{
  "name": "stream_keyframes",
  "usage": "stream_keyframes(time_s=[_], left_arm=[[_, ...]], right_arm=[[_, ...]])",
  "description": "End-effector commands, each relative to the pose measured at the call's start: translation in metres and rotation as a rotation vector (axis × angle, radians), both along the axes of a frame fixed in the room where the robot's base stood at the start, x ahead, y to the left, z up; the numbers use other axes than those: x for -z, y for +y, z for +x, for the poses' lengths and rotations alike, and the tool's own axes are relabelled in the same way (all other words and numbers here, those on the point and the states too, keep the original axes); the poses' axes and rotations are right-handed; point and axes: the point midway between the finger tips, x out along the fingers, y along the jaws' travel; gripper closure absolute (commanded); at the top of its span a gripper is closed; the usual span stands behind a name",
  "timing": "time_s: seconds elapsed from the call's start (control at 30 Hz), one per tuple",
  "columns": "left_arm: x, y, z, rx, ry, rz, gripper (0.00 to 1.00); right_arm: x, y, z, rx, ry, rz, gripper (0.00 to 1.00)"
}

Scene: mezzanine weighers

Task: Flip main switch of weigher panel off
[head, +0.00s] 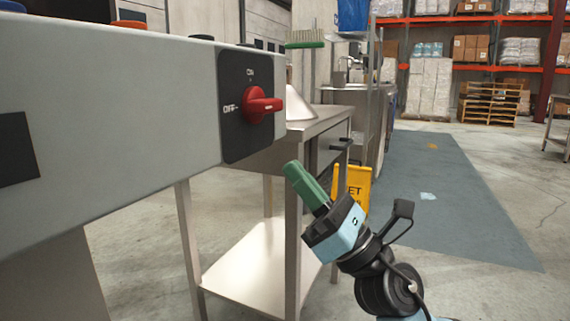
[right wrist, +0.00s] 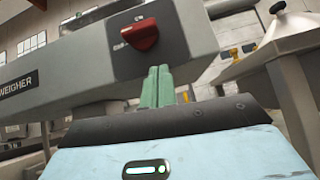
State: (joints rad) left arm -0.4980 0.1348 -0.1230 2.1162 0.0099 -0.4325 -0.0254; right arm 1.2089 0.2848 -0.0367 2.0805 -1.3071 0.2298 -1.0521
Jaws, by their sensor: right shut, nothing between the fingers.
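The main switch (head: 262,105) is a red rotary knob on a black plate (head: 236,138) at the right end of the grey weigher panel (head: 120,95). The plate reads ON at the top and OFF at the left. The knob's grip looks roughly level, in line with the OFF mark. The knob also shows in the right wrist view (right wrist: 140,36). My right gripper (head: 293,172) has green fingers, shut and empty, below and right of the knob, apart from it. In the right wrist view its fingers (right wrist: 157,84) rise just below the knob. My left gripper is not in view.
A steel table (head: 322,122) with a lower shelf stands behind the panel. A yellow wet-floor sign (head: 356,186) stands behind my right arm. Shelving with boxes and pallets is far back. The floor at the right is open.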

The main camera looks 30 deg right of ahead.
Motion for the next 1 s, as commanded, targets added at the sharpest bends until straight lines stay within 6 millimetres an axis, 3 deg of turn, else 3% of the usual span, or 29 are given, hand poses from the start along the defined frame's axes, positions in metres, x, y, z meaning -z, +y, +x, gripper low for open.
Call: stream_keyframes(time_s=[0.2,0.4,1.0], left_arm=[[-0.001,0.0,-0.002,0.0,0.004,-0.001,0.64],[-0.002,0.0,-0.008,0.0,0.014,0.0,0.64],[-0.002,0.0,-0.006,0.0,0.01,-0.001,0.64]], right_arm=[[0.028,-0.017,-0.022,0.0,0.003,0.003,1.0],[0.043,-0.026,-0.034,0.0,0.002,0.001,1.0],[0.047,-0.029,-0.038,0.0,0.0,0.0,1.0]])
